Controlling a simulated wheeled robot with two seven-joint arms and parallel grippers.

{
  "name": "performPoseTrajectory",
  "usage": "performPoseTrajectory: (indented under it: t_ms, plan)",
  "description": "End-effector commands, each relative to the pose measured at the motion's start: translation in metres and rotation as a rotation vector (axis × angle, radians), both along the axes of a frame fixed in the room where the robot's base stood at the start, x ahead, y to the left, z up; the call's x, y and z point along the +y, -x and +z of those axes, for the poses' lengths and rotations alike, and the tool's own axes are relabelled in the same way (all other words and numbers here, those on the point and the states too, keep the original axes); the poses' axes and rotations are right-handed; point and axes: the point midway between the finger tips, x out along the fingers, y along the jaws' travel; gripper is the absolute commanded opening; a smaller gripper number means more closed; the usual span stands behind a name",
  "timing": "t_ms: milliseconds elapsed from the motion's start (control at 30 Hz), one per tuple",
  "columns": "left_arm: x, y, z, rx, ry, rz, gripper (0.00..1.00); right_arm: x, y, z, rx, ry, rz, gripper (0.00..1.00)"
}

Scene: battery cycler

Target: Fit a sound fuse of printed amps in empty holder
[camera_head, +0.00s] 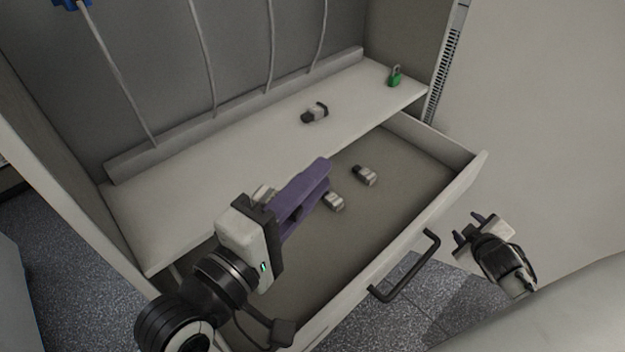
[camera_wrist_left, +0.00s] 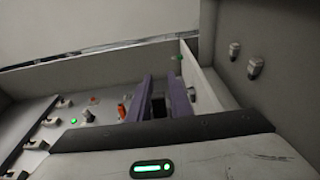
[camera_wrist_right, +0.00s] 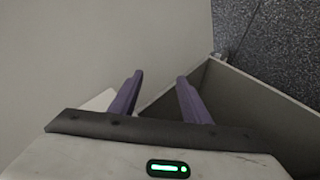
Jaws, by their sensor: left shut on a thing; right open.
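My left gripper (camera_head: 318,172) is over the border between shelf and open drawer. Its purple fingers are shut on a small dark thing (camera_wrist_left: 158,106), mostly hidden between them, so I cannot tell its type or print. Two small fuse-like pieces, light with dark ends, lie in the drawer: one (camera_head: 365,175) further right, one (camera_head: 333,201) beside my left fingers. Another such piece (camera_head: 314,112) lies on the shelf. A pale piece (camera_head: 264,193) shows partly behind my left gripper. My right gripper (camera_head: 470,228) is open and empty outside the drawer. No empty holder is clearly visible.
The drawer (camera_head: 400,250) is pulled out, with a black handle (camera_head: 405,267) on its front. A green padlock (camera_head: 395,76) stands at the shelf's right end. Grey cables (camera_head: 202,55) hang at the back wall. The left wrist view shows an orange-red part (camera_wrist_left: 121,110).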

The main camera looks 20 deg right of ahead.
Motion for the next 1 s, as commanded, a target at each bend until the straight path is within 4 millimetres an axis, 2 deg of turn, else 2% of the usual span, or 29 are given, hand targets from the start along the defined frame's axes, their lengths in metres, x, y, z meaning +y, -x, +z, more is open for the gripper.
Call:
performPoseTrajectory:
  t_ms: [33, 200, 300, 500, 600, 700, 800, 1000]
  plan:
    - [0.000, 0.000, 0.000, -0.001, 0.001, 0.000, 0.00, 0.028, 0.004, -0.012, -0.004, -0.054, 0.023, 0.43]
    - [0.000, 0.000, 0.000, -0.001, 0.001, 0.000, 0.00, 0.116, 0.014, -0.039, -0.024, -0.231, 0.081, 0.43]
    - [0.000, 0.000, 0.000, -0.001, 0.001, 0.000, 0.00, 0.170, 0.023, -0.049, -0.034, -0.339, 0.104, 0.43]
    - [0.000, 0.000, 0.000, -0.001, 0.001, 0.000, 0.00, 0.274, 0.045, -0.054, -0.053, -0.564, 0.133, 0.43]
    - [0.000, 0.000, 0.000, -0.001, 0.001, 0.000, 0.00, 0.318, 0.055, -0.050, -0.061, -0.663, 0.137, 0.43]
    - [0.000, 0.000, 0.000, -0.001, 0.001, 0.000, 0.00, 0.351, 0.063, -0.044, -0.067, -0.742, 0.137, 0.43]
    - [0.000, 0.000, 0.000, -0.001, 0.001, 0.000, 0.00, 0.373, 0.068, -0.039, -0.072, -0.797, 0.135, 0.43]
    - [0.000, 0.000, 0.000, -0.001, 0.001, 0.000, 0.00, 0.388, 0.072, -0.035, -0.075, -0.836, 0.134, 0.43]
